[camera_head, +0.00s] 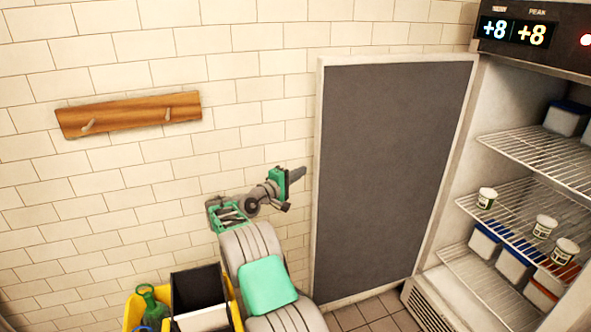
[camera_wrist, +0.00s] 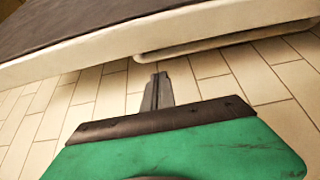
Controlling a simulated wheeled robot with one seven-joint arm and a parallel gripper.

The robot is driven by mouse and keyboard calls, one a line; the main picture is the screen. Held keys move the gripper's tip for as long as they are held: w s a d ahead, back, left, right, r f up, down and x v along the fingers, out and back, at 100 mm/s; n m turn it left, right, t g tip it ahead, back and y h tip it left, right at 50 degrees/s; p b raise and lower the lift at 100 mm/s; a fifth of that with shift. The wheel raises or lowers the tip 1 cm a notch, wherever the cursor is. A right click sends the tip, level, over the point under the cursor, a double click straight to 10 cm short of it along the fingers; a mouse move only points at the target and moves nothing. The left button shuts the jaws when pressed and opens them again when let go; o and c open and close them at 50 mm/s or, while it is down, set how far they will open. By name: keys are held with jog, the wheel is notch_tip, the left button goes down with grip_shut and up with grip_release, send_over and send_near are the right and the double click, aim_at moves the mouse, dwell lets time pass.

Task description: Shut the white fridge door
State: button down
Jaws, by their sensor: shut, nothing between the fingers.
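The fridge door (camera_head: 390,180) stands wide open in the head view, a dark grey panel in a white frame, swung out to the left of the fridge (camera_head: 455,170). My gripper (camera_head: 298,174) is beside the door's free left edge, between it and the tiled wall. It is shut and empty. In the wrist view the fingers (camera_wrist: 158,78) point toward the door's white edge (camera_wrist: 110,50), and a pale bar like a handle (camera_wrist: 230,38) runs along its wall-facing side. I cannot tell whether the fingers touch the door.
The fridge's wire shelves (camera_head: 535,155) hold tubs and white cups (camera_head: 487,198). A wooden peg rail (camera_head: 130,115) is on the tiled wall (camera_head: 240,65). A yellow container (camera_head: 133,309) with a green bottle (camera_head: 150,300) shows at the bottom. Tiled floor (camera_head: 375,312) shows below the door.

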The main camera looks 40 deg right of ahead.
jog(key=p+x, duration=0.1)
jog(key=x, duration=0.5)
jog(key=shift+d, duration=0.35)
